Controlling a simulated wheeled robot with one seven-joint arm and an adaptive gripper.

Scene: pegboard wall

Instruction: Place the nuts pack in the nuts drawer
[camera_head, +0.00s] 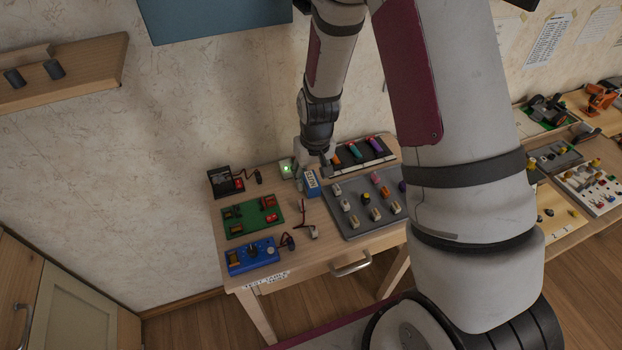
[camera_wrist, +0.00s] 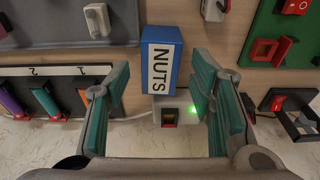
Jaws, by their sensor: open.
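The nuts pack (camera_head: 311,183), a small blue box with a white top, stands on the wooden table. In the wrist view the pack (camera_wrist: 160,62) shows a white face with the word NUTS. My gripper (camera_wrist: 160,88) is open, its teal-padded fingers on either side of the pack's near end, with gaps between. In the head view my gripper (camera_head: 310,166) is just behind the pack and mostly hidden by the wrist. A drawer handle (camera_head: 350,264) shows on the table's front; I cannot read a nuts label there.
A grey block board (camera_head: 362,226) and a tray of coloured pieces (camera_head: 358,156) are right of the pack. A green board (camera_head: 252,217), a blue box with a knob (camera_head: 252,256) and a black device (camera_head: 226,181) are left. A small green-lit box (camera_head: 288,167) is close by.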

